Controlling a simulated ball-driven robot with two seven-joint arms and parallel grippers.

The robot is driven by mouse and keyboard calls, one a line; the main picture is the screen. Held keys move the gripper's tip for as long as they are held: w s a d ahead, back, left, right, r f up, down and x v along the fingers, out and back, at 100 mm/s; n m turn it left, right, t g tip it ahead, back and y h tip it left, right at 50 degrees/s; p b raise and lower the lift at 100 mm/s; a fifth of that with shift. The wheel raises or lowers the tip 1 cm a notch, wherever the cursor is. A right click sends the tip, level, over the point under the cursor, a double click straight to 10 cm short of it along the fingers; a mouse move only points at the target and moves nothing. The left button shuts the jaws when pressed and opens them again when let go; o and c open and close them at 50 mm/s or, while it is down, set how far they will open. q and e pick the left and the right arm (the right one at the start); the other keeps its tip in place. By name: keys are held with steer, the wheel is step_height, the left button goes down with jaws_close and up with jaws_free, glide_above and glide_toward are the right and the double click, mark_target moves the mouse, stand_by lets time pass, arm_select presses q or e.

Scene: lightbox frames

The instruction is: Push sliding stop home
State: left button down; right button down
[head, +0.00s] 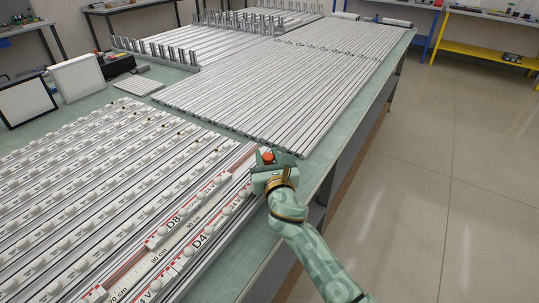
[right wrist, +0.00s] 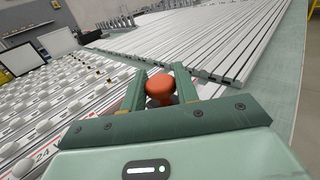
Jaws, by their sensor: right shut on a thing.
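The sliding stop shows as an orange-red knob (head: 268,157) at the far end of the rail with the printed ruler (head: 190,238) in the head view. My right gripper (head: 266,168) is at this knob. In the right wrist view the knob (right wrist: 160,88) sits between the two fingers of my right gripper (right wrist: 160,92), which is shut on it. The stop's body below the knob is hidden by the gripper. My left gripper is not in view.
Rows of rails with white knobs (head: 90,190) fill the table to the left. Long grey profiles (head: 270,95) lie beyond the gripper. Framed panels (head: 25,98) stand at the left. The green table edge (head: 325,165) is bare on the right, with open floor beyond.

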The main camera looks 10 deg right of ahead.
steer(key=s+a+p, duration=0.1)
steer(key=s+a, duration=0.2)
steer(key=a, duration=0.1)
steer(key=shift+s, duration=0.4)
steer(key=c, duration=1.1)
jaws_free()
steer(key=s+p, duration=0.2)
steer(key=s, duration=1.4)
steer(key=shift+s+p, duration=0.2)
steer(key=shift+p, duration=0.1)
